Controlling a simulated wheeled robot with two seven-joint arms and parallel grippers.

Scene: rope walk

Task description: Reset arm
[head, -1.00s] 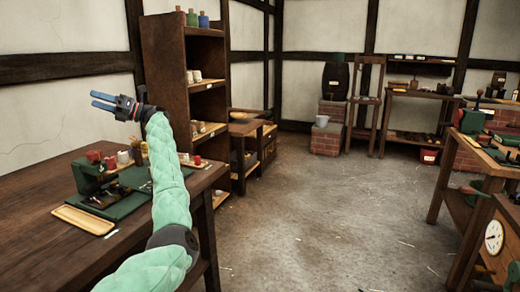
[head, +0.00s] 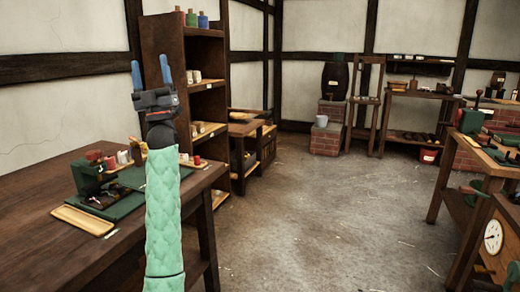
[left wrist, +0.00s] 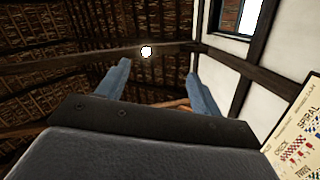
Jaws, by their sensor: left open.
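My left gripper (head: 151,72) is raised in front of the tall shelf, its two blue fingers apart and pointing up. Nothing is between them. My left arm, in a pale green quilted sleeve, rises from the bottom of the head view. In the left wrist view the open fingers (left wrist: 155,80) point toward the roof beams, with nothing held. My right gripper is in neither view.
A wooden table (head: 45,225) at left bears a green machine (head: 90,175), a wooden tray (head: 82,220) and small pots. A tall shelf (head: 165,45) stands behind. A workbench (head: 480,170) is at right. The floor (head: 320,215) between is clear. A printed chart (left wrist: 295,145) hangs on the wall.

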